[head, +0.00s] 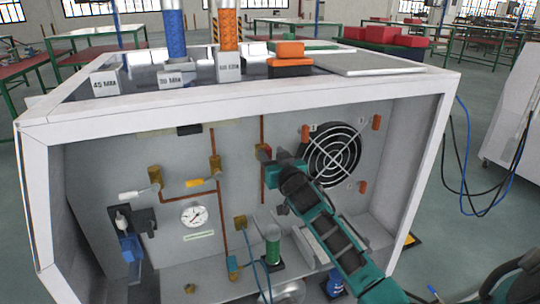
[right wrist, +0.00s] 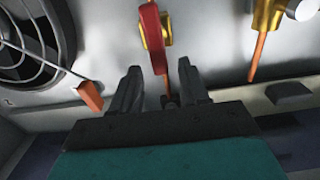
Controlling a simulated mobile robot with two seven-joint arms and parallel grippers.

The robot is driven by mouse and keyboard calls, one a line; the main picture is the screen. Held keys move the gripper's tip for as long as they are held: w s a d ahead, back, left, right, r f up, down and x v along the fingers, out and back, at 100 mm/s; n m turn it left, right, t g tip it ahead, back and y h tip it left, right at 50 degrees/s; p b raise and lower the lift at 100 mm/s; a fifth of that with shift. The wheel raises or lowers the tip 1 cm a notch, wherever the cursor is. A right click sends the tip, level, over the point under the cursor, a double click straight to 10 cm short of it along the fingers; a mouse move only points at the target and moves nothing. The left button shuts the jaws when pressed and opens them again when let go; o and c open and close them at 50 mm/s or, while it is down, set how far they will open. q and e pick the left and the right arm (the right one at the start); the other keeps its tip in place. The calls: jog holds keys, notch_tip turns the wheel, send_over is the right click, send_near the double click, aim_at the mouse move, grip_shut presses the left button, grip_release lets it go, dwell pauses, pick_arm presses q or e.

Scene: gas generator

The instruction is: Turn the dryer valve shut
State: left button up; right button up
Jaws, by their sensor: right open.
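A red-handled valve (head: 264,152) sits on a copper pipe on the back panel, left of the fan. No label shows which valve is the dryer valve. In the right wrist view, the red handle (right wrist: 152,36) runs lengthwise beside its brass body (right wrist: 168,30), roughly in line with the pipe. My right gripper (head: 277,160) reaches up from the lower right, close to this valve. Its fingers (right wrist: 158,76) are open, with the handle's lower end at the gap between the tips. Contact cannot be told. My left gripper is not in view.
Other valves have a yellow handle (head: 201,182) and a white handle (head: 132,194). A gauge (head: 194,215) sits below them. The black fan (head: 331,154) and orange clips (right wrist: 90,96) are close by. The white cabinet frame (head: 250,103) borders the opening. A green cylinder (head: 273,245) stands below.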

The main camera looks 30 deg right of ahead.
jog(key=shift+x, duration=1)
jog(key=shift+c, duration=0.3)
grip_shut()
